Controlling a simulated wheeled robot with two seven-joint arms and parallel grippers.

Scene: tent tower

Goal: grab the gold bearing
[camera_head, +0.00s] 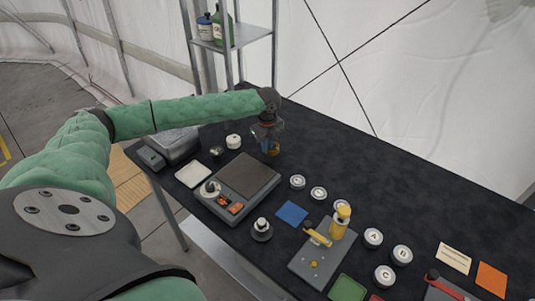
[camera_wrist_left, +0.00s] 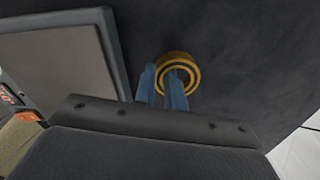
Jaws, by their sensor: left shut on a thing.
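The gold bearing (camera_wrist_left: 180,64) is a gold ring with dark bands, seen in the left wrist view at the tips of the blue fingers. My left gripper (camera_wrist_left: 163,85) is shut on it, with one finger at its opening and the other at its left side. In the head view my left gripper (camera_head: 270,143) points down over the dark table at the far side, and the bearing (camera_head: 273,150) shows as a small gold patch at its tips. I cannot tell whether the bearing touches the table. My right gripper is not in view.
A grey scale (camera_head: 245,178) with a dark plate stands just left of the gripper. White round pieces, a blue square (camera_head: 292,212) and a grey block with a yellow clamp (camera_head: 322,255) lie nearer. A metal shelf (camera_head: 235,35) stands behind. The table's right back is clear.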

